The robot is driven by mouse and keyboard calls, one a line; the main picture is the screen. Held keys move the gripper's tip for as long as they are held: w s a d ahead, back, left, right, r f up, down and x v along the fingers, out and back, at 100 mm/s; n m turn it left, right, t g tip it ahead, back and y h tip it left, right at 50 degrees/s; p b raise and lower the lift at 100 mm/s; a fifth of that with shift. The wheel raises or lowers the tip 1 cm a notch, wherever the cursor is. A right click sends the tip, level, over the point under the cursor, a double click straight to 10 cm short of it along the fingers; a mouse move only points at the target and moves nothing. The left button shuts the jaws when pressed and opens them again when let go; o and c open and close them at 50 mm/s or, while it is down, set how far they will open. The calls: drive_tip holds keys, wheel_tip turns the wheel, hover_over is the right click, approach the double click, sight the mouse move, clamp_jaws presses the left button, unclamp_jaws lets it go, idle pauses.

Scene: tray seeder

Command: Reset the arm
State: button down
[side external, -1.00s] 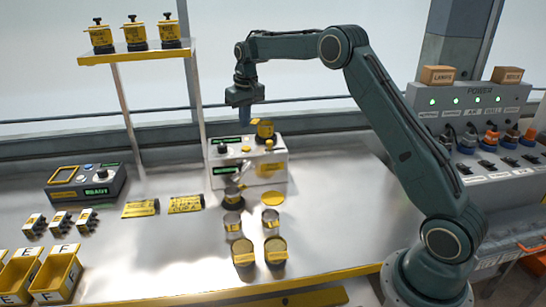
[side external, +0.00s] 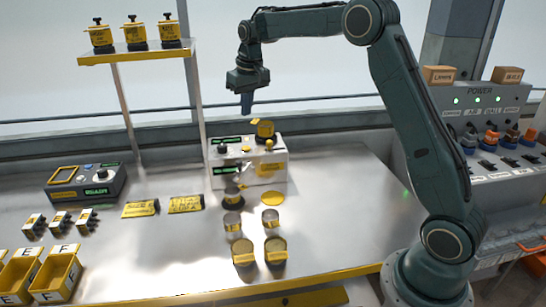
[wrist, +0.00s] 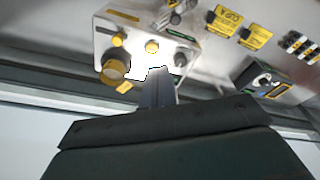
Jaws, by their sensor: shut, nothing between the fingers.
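My gripper (side external: 247,106) is in the air above the white seeder box (side external: 232,170), apart from it, with its fingers together and pointing down. The box has a yellow canister (side external: 265,130) and dark knobs on top. In the wrist view my gripper (wrist: 156,76) shows as a narrow pair of closed fingers with nothing between them. The white box (wrist: 185,45) is beyond the fingertips in that view, with its canister (wrist: 114,68) at the left. My arm is arched high over the table from its base at the right.
Several cups and yellow-topped jars (side external: 244,252) stand in front of the box. A shelf (side external: 135,54) with yellow canisters is at the upper left. A control box (side external: 100,192) and yellow bins (side external: 50,280) are left. The power panel (side external: 478,120) is right. The table's right part is clear.

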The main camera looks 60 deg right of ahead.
drive_tip(key=s+a+r+n+t, duration=0.1)
drive_tip(key=s+a+r, duration=0.4)
drive_tip(key=s, duration=0.4)
drive_tip(key=s+a+r+t, duration=0.1)
drive_tip(key=s+a+r, duration=0.3)
drive_tip(key=s, duration=0.5)
drive_tip(key=s+a+f, duration=0.2)
drive_tip(key=s+f, duration=0.1)
drive_tip(key=s, duration=0.6)
drive_tip(key=s+a+f+n+t, duration=0.1)
drive_tip(key=s+a+f, duration=0.1)
drive_tip(key=s, duration=0.8)
drive_tip(key=shift+a+f+n+t, duration=0.25)
drive_tip(key=shift+f+n+t, duration=0.05)
drive_tip(key=shift+f, duration=0.15)
drive_tip(key=shift+w, duration=0.1)
